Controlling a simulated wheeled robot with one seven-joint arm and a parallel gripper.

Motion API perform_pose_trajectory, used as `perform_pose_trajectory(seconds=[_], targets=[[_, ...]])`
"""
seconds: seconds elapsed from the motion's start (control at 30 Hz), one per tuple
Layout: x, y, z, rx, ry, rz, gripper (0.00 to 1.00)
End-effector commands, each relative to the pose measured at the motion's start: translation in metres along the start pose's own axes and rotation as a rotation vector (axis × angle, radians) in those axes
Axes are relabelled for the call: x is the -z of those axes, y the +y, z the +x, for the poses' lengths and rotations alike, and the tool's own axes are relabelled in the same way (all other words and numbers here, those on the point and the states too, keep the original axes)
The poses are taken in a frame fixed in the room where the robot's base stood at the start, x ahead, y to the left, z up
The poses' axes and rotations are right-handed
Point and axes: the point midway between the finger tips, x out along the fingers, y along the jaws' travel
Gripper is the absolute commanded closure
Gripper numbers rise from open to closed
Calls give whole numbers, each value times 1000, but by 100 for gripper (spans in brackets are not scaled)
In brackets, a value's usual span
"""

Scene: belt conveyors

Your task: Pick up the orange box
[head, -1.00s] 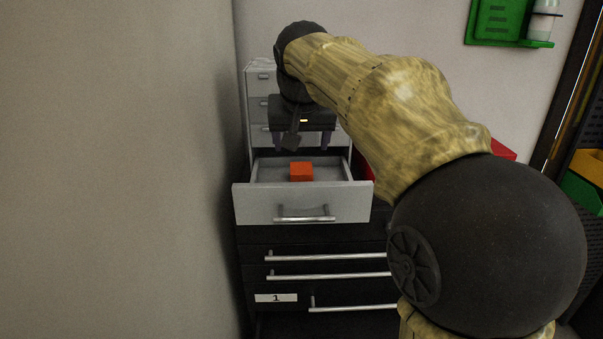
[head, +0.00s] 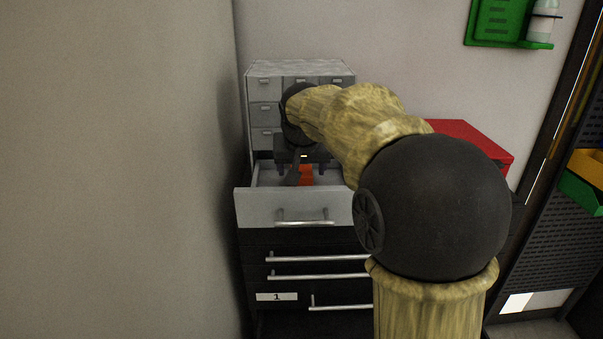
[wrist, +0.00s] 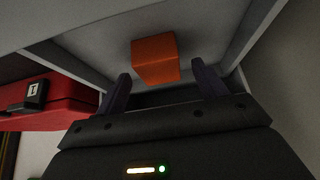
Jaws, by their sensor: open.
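The orange box (head: 306,175) lies inside the open top drawer (head: 290,207) of the grey cabinet, partly hidden by my gripper in the head view. In the wrist view the orange box (wrist: 155,59) shows whole, just past the fingertips and roughly between their lines. My gripper (head: 306,170) is open and reaches down into the drawer opening. In the wrist view its two dark fingers (wrist: 160,79) stand apart with nothing between them. I cannot tell how far the tips are above the drawer floor.
The cabinet's small upper drawers (head: 266,115) stand right behind the gripper. A red case (head: 470,140) sits to the right, also in the wrist view (wrist: 60,100). Drawer walls flank the gripper. A bare wall (head: 120,170) is at the left.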

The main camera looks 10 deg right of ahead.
Motion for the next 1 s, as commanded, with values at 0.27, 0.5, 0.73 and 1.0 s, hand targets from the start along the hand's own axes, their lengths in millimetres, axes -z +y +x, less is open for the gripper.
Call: perform_pose_trajectory(seconds=[0.27, 0.5, 0.73, 1.0], targets=[[0, 0, 22, 2, 0, 0, 29], [0, -1, 22, 3, 1, -2, 29], [0, -1, 22, 2, 1, -2, 33], [0, -1, 22, 2, 1, -1, 78]])
